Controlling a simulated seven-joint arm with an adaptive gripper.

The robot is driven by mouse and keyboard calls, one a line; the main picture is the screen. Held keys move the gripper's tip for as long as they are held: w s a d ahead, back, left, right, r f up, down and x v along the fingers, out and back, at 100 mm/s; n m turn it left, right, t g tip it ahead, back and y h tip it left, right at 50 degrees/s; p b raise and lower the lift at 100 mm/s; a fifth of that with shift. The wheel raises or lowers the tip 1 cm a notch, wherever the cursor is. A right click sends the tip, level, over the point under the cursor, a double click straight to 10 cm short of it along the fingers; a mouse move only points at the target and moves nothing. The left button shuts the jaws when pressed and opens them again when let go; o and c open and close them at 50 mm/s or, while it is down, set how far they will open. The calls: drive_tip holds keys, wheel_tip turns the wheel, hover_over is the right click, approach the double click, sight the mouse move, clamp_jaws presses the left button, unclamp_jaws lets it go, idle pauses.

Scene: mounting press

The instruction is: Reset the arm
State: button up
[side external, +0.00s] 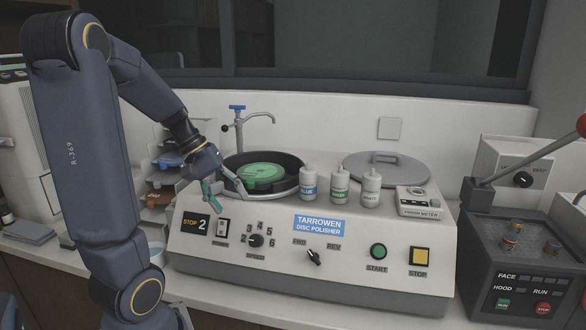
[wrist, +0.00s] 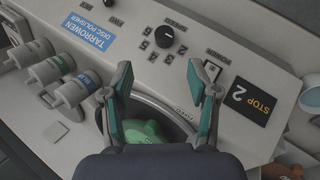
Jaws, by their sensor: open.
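My arm reaches in from the left in the side external view. My gripper (side external: 223,190) is above the left front part of the disc polisher (side external: 330,268), near the rim of its round bowl. In the wrist view my gripper (wrist: 162,88) has its two teal-padded fingers spread apart with nothing between them. A green disc (side external: 262,177) lies in the dark bowl (side external: 293,163); part of the green disc (wrist: 143,131) shows behind the fingers in the wrist view, the rest hidden by my gripper.
Three white bottles (side external: 339,187) stand right of the bowl, close to it. A grey lid (side external: 386,170) lies behind them. A tap (side external: 262,117) rises behind the bowl. A press with a lever (side external: 527,157) stands at the right. Trays (side external: 160,180) are stacked at the left.

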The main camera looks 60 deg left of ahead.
drive_tip(key=w+d+r+m, duration=0.3)
drive_tip(key=d+r+m, duration=0.1)
drive_tip(key=d, duration=0.4)
drive_tip(key=s+d+m+y, duration=0.1)
drive_tip(key=s+d+m, duration=0.1)
drive_tip(key=d+m, duration=0.2)
drive_tip(key=s+d+m+t+y, duration=0.1)
drive_tip(key=s+d+m+y, duration=0.1)
drive_tip(key=d+m, duration=0.3)
drive_tip(key=shift+s+d, duration=0.75)
drive_tip(key=shift+d, duration=0.25)
drive_tip(key=shift+r, duration=0.1)
drive_tip(key=shift+c, duration=0.3)
